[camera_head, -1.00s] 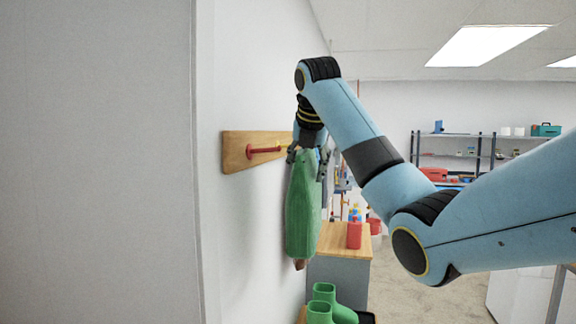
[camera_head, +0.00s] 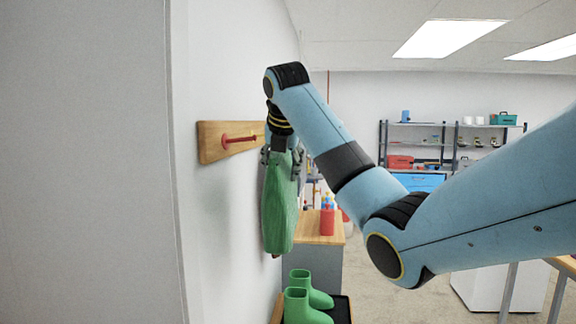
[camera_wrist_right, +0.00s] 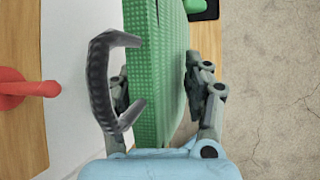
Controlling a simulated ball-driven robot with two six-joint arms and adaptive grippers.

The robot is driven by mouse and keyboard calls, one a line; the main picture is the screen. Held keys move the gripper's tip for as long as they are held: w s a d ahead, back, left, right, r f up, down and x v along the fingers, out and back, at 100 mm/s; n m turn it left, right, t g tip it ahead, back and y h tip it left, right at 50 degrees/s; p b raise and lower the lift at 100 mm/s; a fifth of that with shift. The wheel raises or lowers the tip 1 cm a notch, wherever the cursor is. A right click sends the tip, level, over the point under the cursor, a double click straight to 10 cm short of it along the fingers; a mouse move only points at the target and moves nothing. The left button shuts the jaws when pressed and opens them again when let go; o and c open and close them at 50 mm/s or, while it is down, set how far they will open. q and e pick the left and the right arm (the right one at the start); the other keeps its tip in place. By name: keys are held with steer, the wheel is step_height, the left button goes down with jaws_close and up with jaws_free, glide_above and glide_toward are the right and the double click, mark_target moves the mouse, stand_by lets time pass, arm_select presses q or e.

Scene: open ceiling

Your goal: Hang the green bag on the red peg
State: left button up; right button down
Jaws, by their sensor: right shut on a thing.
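The green bag (camera_head: 280,210) hangs down from my right gripper (camera_head: 281,162), which is shut on its upper part. In the right wrist view the bag (camera_wrist_right: 160,112) sits between the fingers, and its dark curved handle loop (camera_wrist_right: 99,85) sticks out toward the left. The red peg (camera_head: 240,139) juts from a wooden board (camera_head: 210,145) on the wall. The peg is left of the bag and apart from it. It also shows at the left of the right wrist view (camera_wrist_right: 30,88), clear of the handle loop. My left gripper is out of view.
The white wall (camera_head: 225,230) runs close along the left of the bag. Green boots (camera_head: 303,305) stand on a dark tray below. A wood-topped cabinet (camera_head: 318,240) with a red container (camera_head: 327,222) is behind. Shelves (camera_head: 440,125) line the far wall.

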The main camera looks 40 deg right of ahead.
steer(key=w+a+f, duration=0.1)
steer(key=w+a, duration=0.4)
steer(key=w, duration=0.1)
steer(key=shift+w+a+f, duration=0.2)
steer(key=shift+w+f, duration=0.05)
stand_by(0.6)
stand_by(0.4)
